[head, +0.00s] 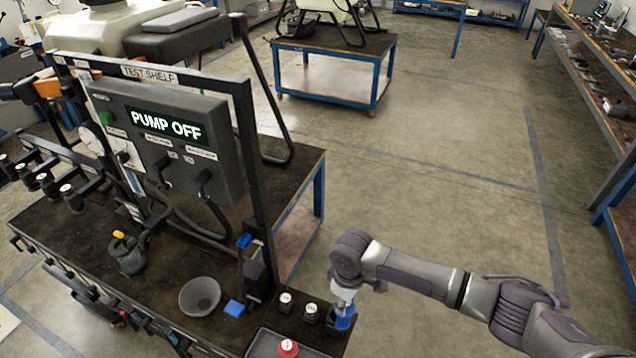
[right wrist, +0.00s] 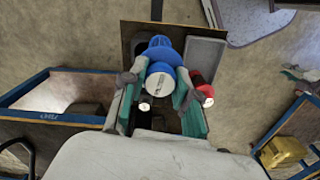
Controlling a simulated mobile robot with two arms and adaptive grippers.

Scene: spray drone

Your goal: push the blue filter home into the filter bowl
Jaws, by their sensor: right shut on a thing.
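My right gripper (head: 343,303) points down at the right end of the dark bench, shut on the blue filter (head: 346,319). In the right wrist view its fingers (right wrist: 160,92) close on both sides of the filter, which shows a pale round labelled face (right wrist: 159,83) and a blue ridged edge. In the head view the filter is at a black block; whether it rests in it is hidden. A grey round open bowl (head: 200,297) stands on the bench to the left, apart from the gripper; I cannot tell if it is the filter bowl. My left gripper is not seen.
Two white-topped black pieces (head: 285,302) stand left of the gripper. The test shelf panel (head: 170,135) reads PUMP OFF. The floor to the right is clear.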

